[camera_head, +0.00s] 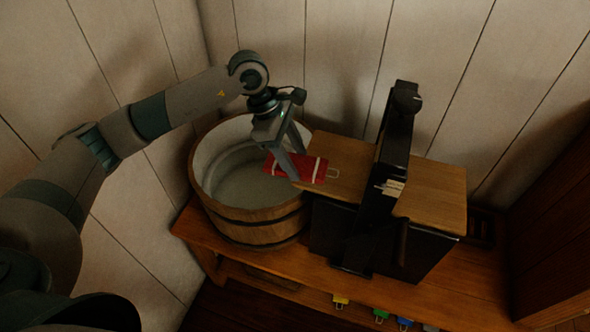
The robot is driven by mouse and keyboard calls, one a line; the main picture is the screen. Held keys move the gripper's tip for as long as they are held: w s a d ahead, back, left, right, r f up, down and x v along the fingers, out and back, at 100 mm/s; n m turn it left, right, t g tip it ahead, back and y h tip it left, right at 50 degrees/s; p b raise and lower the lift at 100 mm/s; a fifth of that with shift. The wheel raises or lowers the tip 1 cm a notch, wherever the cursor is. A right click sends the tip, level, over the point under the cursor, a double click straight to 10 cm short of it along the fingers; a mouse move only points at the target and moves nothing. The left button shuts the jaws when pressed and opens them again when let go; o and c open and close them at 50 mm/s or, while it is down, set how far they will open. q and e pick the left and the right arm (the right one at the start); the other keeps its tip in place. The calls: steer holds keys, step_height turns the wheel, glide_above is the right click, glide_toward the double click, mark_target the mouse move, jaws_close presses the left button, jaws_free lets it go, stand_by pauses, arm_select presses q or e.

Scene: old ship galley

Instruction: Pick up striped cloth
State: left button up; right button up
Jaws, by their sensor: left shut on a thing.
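The striped cloth (312,169) is red with pale stripes and has a light wire-like loop at its right end. My left gripper (283,170) reaches down from the upper left and is shut on the cloth. The cloth is over the right rim of a wooden tub (259,228) and next to the wooden top of a dark box. The gripper's fingers cover part of it. I cannot tell whether the cloth touches the wooden top. My right gripper is not in view.
The tub has a pale inside and stands on a wooden bench (300,265). A black upright frame (391,150) rises through the box's wooden top (435,190), right of the cloth. Small yellow, green and blue pieces (381,316) show below the bench's front edge. Plank walls stand behind.

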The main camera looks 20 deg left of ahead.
mark_target(295, 163)
arm_select(q)
step_height(295, 163, up, 5)
steer(key=shift+f+b, duration=0.1)
steer(key=shift+b, duration=0.8)
steer(key=shift+r, duration=0.5)
steer(key=shift+f, duration=0.15)
